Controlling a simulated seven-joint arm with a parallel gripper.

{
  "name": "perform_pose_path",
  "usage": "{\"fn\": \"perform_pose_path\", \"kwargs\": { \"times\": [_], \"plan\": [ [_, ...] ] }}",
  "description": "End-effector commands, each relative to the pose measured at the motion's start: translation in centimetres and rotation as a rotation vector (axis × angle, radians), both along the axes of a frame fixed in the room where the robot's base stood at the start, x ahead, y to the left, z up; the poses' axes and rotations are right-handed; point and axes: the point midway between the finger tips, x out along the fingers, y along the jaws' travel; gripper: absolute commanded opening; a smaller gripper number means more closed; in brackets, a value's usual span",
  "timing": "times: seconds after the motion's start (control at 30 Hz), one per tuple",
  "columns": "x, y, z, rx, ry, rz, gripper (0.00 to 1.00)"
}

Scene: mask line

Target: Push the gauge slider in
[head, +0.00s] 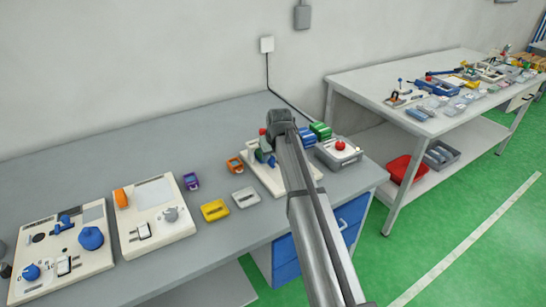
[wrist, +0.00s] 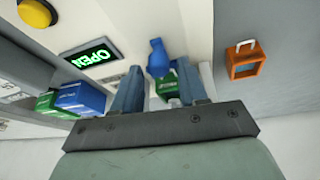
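My gripper (wrist: 160,78) faces a pale panel in the wrist view, its two blue-grey fingers apart. I cannot tell which part is the gauge slider, or whether the fingers touch the blue part. In the head view my gripper (head: 272,150) is over the cream panel (head: 306,176) at the right end of the bench; my arm hides much of that panel.
A lit green OPEN display (wrist: 92,54) and a yellow button (wrist: 37,12) are at the wrist view's left, with blue (wrist: 80,98) and green (wrist: 48,102) blocks. An orange piece (wrist: 245,62) lies right. The head view shows a grey box with a red button (head: 340,147) beside the panel.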

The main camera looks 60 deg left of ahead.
Motion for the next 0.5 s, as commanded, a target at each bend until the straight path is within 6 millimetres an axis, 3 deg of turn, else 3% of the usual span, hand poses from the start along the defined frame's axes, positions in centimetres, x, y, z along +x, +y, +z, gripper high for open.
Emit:
{"fn": "perform_pose_path", "kwargs": {
  "times": [0.33,0.5],
  "plan": [
    [-0.1,-0.3,0.1,-0.002,0.001,0.000,0.48],
    [-0.2,-0.9,1.6,0.000,0.000,-0.001,0.48]
  ]
}}
